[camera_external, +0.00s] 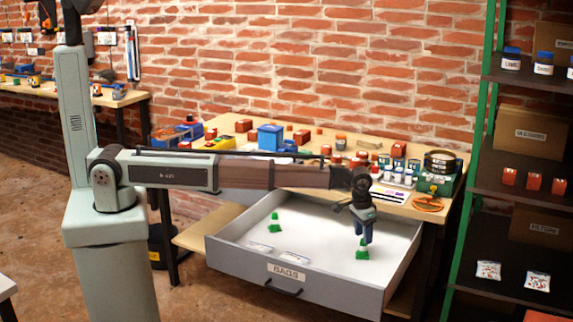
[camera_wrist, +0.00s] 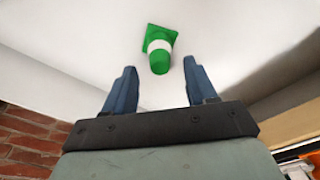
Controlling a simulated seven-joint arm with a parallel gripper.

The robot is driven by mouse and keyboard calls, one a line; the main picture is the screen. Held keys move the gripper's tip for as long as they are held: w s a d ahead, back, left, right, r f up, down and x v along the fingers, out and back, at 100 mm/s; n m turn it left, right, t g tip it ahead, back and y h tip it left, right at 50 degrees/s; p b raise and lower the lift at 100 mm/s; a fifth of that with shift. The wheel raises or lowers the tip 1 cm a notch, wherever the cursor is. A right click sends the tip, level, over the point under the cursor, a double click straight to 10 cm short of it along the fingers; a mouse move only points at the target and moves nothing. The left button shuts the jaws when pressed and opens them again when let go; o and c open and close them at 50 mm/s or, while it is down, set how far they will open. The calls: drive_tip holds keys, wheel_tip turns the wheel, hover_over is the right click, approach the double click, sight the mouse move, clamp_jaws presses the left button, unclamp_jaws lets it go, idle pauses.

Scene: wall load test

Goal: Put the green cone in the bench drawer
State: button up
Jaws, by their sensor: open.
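A green cone (camera_external: 362,253) with a white band stands on the white floor of the open bench drawer (camera_external: 330,276), near its right side. A second green cone (camera_external: 275,225) stands in the drawer's left part. My gripper (camera_external: 363,238) points down over the right cone, its fingers hiding part of it. In the wrist view the open fingers (camera_wrist: 159,75) are empty, and one cone (camera_wrist: 160,50) shows just beyond their tips, roughly centred. I cannot tell whether the fingers touch it.
White packets (camera_external: 294,257) lie near the drawer front, labelled BAGS. The bench top (camera_external: 330,150) above is crowded with boxes, cans and a blue bin (camera_external: 270,136). Green-framed shelves (camera_external: 473,190) stand at the right. The drawer's middle floor is clear.

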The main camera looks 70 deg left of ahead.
wheel_tip(320, 180, up, 9)
drive_tip(key=s, duration=0.1)
idle(0.3)
